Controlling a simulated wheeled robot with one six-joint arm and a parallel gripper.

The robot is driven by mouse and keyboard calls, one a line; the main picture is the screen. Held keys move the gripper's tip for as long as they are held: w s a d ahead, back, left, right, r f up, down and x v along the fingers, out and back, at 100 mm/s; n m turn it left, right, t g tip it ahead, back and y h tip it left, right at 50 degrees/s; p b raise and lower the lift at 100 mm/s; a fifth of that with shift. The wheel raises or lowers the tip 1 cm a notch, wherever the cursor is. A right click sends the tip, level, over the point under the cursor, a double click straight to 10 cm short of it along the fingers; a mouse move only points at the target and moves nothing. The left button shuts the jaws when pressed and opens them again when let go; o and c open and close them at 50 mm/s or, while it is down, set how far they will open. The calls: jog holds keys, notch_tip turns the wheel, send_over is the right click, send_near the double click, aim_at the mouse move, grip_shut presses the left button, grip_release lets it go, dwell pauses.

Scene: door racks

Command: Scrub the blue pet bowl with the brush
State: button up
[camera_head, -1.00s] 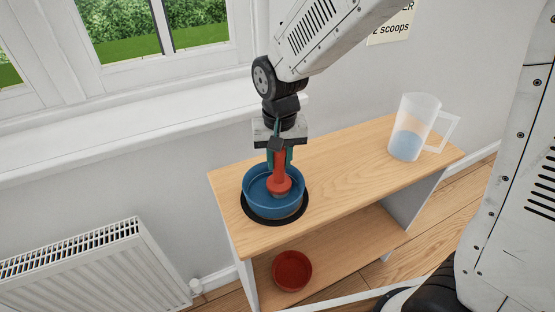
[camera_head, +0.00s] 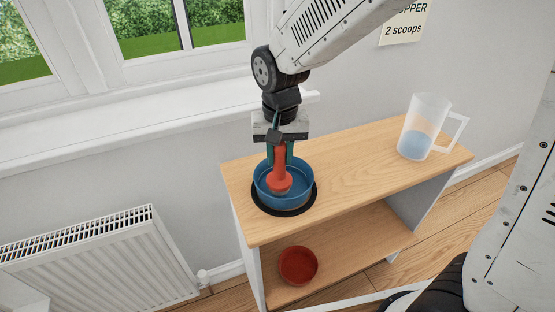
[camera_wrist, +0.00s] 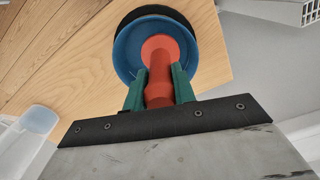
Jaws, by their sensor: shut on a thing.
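The blue pet bowl (camera_head: 303,187) stands upright on a round black mat (camera_head: 307,207) at the left end of the wooden shelf top. My gripper (camera_head: 279,158) is shut on the red brush (camera_head: 278,182) and holds it upright, with its wide head down inside the bowl. The head is left of the bowl's middle in the head view. In the wrist view the green fingers (camera_wrist: 159,88) grip both sides of the brush handle (camera_wrist: 160,78), and the blue bowl (camera_wrist: 124,49) surrounds the brush head. Whether the bristles touch the bowl floor is hidden.
A clear jug (camera_head: 420,128) with bluish water stands at the shelf top's right end. A red bowl (camera_head: 298,265) sits on the lower shelf (camera_head: 350,240). A radiator (camera_head: 95,260) and window sill (camera_head: 150,120) lie left and behind. The shelf top between bowl and jug is clear.

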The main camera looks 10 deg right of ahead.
aim_at(282, 144)
jog(key=shift+d+r, duration=0.15)
jog(key=shift+r, duration=2.8)
jog(key=shift+s, duration=0.15)
